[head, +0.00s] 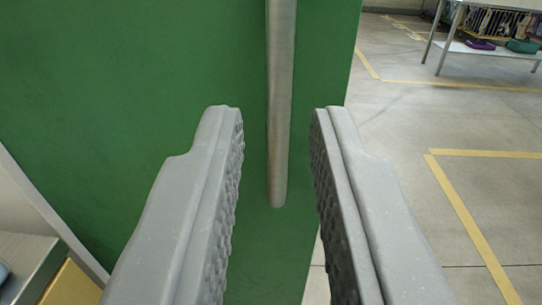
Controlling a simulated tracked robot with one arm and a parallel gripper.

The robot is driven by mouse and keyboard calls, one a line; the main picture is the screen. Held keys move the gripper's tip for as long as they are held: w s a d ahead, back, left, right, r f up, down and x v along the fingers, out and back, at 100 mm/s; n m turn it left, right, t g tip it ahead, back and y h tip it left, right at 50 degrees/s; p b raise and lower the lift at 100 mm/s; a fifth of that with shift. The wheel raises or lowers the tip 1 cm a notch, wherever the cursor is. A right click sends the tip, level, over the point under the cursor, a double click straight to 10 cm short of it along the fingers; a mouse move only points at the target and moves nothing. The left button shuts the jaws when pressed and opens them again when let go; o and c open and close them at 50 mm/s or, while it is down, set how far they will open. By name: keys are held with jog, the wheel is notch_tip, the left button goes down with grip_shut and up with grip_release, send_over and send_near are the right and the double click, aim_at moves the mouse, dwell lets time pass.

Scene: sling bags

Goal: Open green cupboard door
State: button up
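The green cupboard door (130,80) fills the left and middle of the head view. A vertical metal bar handle (281,100) runs down it near its right edge and ends at a rounded lower tip. My gripper (277,112) is open, with one grey ridged finger on each side of the handle in the picture. Clear gaps show between the handle and both fingers. I cannot tell how far the fingertips are from the door. The top of the handle is out of view.
A metal table (490,50) with a lower shelf stands at the far right, with a purple bag (480,44) and a green bag (522,46) on the shelf. Yellow floor lines (470,215) mark the open grey floor at right. A metal-edged surface (28,262) is at lower left.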

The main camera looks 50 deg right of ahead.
jog(key=shift+v, duration=1.55)
